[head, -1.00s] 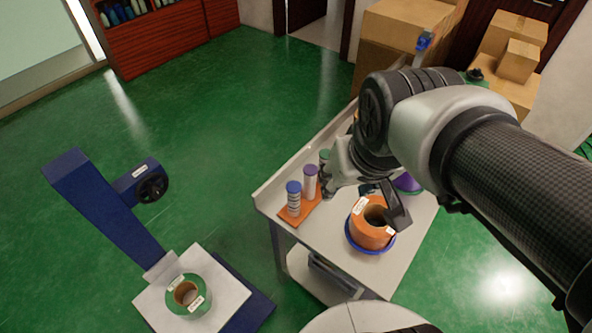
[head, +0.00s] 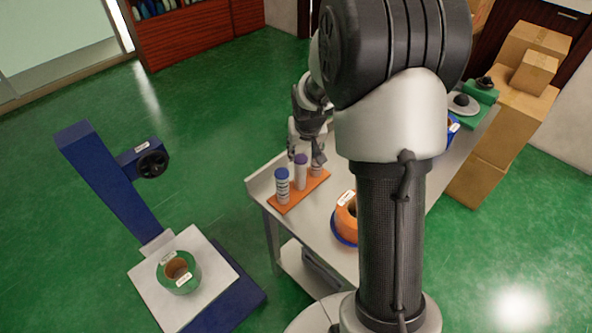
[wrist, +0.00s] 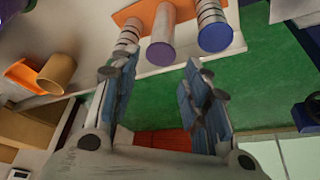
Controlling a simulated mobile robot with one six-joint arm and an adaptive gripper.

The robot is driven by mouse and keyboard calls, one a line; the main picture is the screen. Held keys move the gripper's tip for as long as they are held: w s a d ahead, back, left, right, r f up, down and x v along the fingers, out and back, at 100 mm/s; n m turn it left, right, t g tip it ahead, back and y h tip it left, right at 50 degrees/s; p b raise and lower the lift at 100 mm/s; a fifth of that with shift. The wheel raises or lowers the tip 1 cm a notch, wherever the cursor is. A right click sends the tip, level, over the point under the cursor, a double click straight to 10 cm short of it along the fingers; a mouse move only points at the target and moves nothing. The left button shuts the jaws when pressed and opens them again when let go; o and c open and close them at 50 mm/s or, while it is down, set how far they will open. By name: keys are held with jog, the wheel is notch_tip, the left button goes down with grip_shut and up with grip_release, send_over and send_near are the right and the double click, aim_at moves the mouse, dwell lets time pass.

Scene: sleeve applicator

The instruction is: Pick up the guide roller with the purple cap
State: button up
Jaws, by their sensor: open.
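The guide roller with the purple cap (head: 301,171) stands upright in the middle of a row on an orange base (head: 292,197). In the wrist view its purple cap (wrist: 160,54) faces the camera, just beyond the gap between my fingertips. The blue-capped roller (head: 282,187) stands on its left in the head view and also shows at upper right in the wrist view (wrist: 214,33). A third roller (wrist: 128,38) is on the other side, its cap hidden behind a finger. My gripper (wrist: 158,64) is open and empty, near the tops of the rollers.
The grey table (head: 262,187) also carries an orange roll (head: 346,215) on a blue dish, partly hidden by my arm. A blue stand (head: 105,180) with a green roll (head: 178,270) is at left. Cardboard boxes (head: 520,75) stand at right. Green floor is open between.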

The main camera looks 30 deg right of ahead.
aim_at(301, 160)
jog(key=b+x, duration=0.2)
jog(key=x, duration=0.5)
jog(key=shift+w+f, duration=0.1)
jog(key=shift+f, duration=0.3)
jog(key=b+x, duration=0.2)
jog(key=x, duration=0.3)
jog(key=shift+w+f, duration=0.2)
jog(key=shift+w, duration=0.1)
jog(key=shift+r, duration=0.1)
jog(key=shift+c, duration=0.4)
jog(key=c, duration=0.8)
